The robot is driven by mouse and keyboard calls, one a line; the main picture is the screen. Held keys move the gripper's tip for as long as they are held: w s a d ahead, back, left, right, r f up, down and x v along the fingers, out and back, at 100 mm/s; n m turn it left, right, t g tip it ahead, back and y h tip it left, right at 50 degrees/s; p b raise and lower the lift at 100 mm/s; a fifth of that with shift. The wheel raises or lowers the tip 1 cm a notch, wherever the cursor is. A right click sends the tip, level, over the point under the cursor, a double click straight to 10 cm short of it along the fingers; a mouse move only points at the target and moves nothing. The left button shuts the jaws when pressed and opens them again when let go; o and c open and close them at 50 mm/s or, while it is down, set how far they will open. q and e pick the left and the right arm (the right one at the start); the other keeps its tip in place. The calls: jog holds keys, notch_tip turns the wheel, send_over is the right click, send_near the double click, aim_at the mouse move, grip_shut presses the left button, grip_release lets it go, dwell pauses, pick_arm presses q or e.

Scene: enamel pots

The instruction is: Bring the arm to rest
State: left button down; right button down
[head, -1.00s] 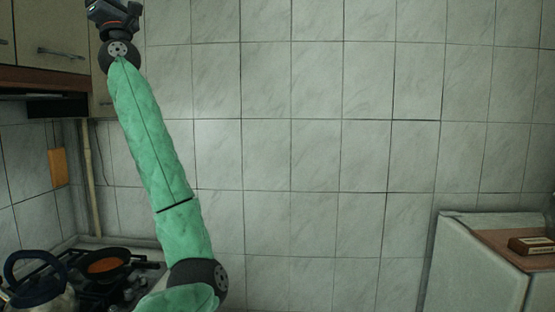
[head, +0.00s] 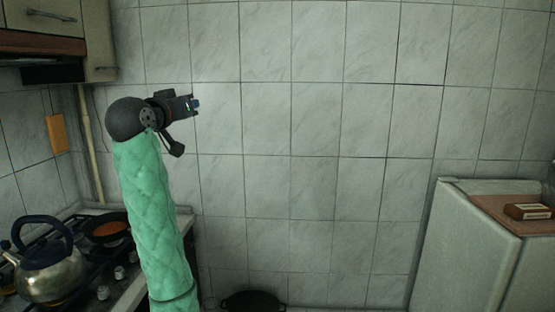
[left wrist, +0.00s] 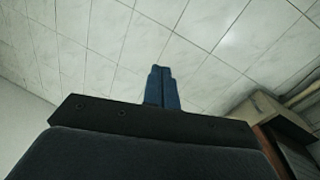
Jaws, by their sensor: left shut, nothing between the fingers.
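My left arm, in a green quilted sleeve, rises at the left of the head view. My left gripper (head: 194,104) is at the top of it, pointing right, in front of the tiled wall. In the left wrist view the two blue fingers (left wrist: 161,88) are pressed together with nothing between them, with tiles behind. My right gripper is in neither view.
At the left are a stove with a metal kettle (head: 48,262) and a pan with orange contents (head: 106,230), below a wall cabinet (head: 45,18). A dark pan (head: 252,301) is low at the centre. A white fridge (head: 465,250) carrying a small box (head: 527,211) stands right. The middle is open.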

pick_arm(q)
jog(key=s+d+f+g+y, duration=0.1)
jog(key=s+f+g, duration=0.3)
jog(key=f, duration=1.1)
jog(key=s+d+f+g+y, duration=0.15)
jog(key=s+f, duration=0.45)
jog(key=f, duration=0.8)
jog(key=s+d+f+g+y, duration=0.15)
jog(key=s+f, duration=0.45)
jog(key=f, duration=0.9)
jog(key=s+d+f+m+g, duration=0.1)
jog(key=s+f+g, duration=0.8)
jog(key=s+f, duration=2.1)
jog(key=s, duration=0.3)
jog(key=shift+s+f, duration=0.25)
jog(key=shift+s, duration=0.15)
jog(key=shift+d, duration=0.1)
